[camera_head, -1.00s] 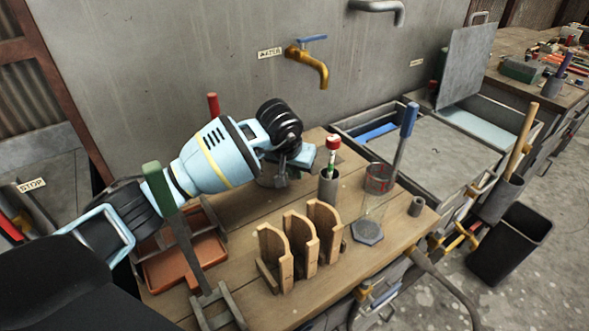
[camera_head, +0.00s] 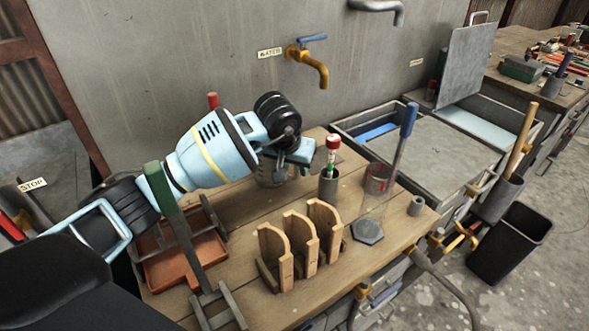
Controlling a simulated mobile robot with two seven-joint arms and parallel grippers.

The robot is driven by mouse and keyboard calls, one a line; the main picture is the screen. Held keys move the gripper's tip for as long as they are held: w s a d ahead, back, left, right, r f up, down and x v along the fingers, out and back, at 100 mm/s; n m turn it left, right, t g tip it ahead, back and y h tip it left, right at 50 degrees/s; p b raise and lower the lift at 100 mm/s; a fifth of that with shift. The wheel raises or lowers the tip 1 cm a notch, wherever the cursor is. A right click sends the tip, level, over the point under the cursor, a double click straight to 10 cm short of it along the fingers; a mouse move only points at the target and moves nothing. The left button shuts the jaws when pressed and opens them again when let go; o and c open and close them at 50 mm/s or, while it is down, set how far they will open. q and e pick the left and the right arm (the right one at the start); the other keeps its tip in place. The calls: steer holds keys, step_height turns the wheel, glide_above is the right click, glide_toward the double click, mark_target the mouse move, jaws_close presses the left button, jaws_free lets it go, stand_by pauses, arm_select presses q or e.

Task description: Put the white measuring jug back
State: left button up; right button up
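My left gripper (camera_head: 283,170) is low over the back of the wooden workbench (camera_head: 225,275), at the end of my pale blue arm. Its fingers are mostly hidden by the wrist, so I cannot tell whether they are open or shut. A greyish, see-through vessel (camera_head: 270,178) shows partly just below and behind the gripper. It may be the measuring jug, but its shape is mostly covered and I cannot tell whether it is held. No clearly white jug is in sight. My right gripper is not in view.
A clear cylinder with red marks (camera_head: 376,185) stands on a hexagonal base right of a grey cup (camera_head: 328,187) holding a red-topped tube. A wooden rack (camera_head: 302,245) is at the front. An orange tray (camera_head: 185,262) lies left. A tap (camera_head: 312,65) projects from the wall.

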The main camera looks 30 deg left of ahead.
arm_select(q)
steer(key=v, duration=1)
steer(key=shift+r, duration=0.1)
stand_by(0.9)
